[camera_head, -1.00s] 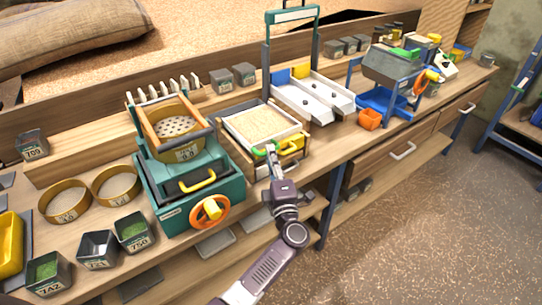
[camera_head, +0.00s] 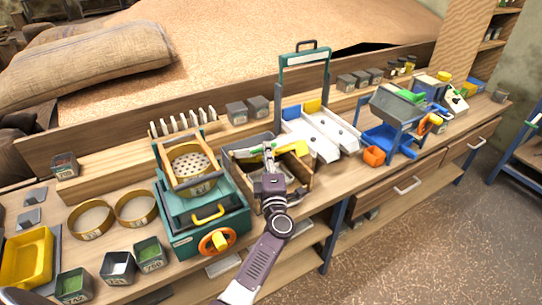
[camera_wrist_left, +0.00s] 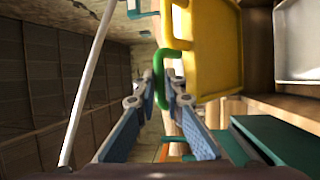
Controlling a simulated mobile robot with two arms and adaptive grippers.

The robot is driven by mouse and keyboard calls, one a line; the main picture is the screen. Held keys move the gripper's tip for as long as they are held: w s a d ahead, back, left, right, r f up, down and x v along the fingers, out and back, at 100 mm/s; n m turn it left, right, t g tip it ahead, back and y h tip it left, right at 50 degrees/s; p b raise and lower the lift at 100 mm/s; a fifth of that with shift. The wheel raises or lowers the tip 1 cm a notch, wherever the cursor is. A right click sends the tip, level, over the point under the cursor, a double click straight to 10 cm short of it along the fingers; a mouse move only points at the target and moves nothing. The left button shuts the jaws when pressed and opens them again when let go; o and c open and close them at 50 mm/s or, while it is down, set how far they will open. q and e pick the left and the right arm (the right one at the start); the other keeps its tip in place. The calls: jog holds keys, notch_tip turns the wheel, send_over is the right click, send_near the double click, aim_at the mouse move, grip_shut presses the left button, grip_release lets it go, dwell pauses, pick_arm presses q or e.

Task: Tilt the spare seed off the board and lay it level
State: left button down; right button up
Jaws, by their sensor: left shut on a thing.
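My left gripper (camera_head: 268,150) is at the wooden box in the middle of the bench, with its arm coming up from below. In the left wrist view its fingers (camera_wrist_left: 160,95) are shut on a green handle (camera_wrist_left: 160,79), which sits against a yellow part (camera_wrist_left: 208,45). The green handle also shows in the head view (camera_head: 256,151). The seed-covered face of the board is not visible now; the grey-walled wooden box (camera_head: 243,180) shows a dark interior. Whether any seed lies in it is hidden by my gripper. My right gripper is not in view.
A teal sieve machine (camera_head: 188,245) with an orange wheel stands close left of the box. A white two-channel chute (camera_head: 325,140) stands close right. Small pots (camera_head: 118,268) and round sieves (camera_head: 90,220) fill the left of the bench. The floor in front is clear.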

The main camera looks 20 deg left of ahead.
pick_arm(q)
jog(key=shift+w+a+r, duration=0.1)
jog(key=shift+w+r, duration=0.1)
jog(key=shift+r, duration=0.8)
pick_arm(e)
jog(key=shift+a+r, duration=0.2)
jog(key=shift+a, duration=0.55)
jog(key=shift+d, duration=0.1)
pick_arm(q)
jog(key=c, duration=2)
grip_release()
jog(key=shift+a, duration=0.1)
jog(key=shift+f, duration=0.15)
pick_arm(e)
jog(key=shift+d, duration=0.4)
pick_arm(q)
jog(key=shift+f, duration=0.1)
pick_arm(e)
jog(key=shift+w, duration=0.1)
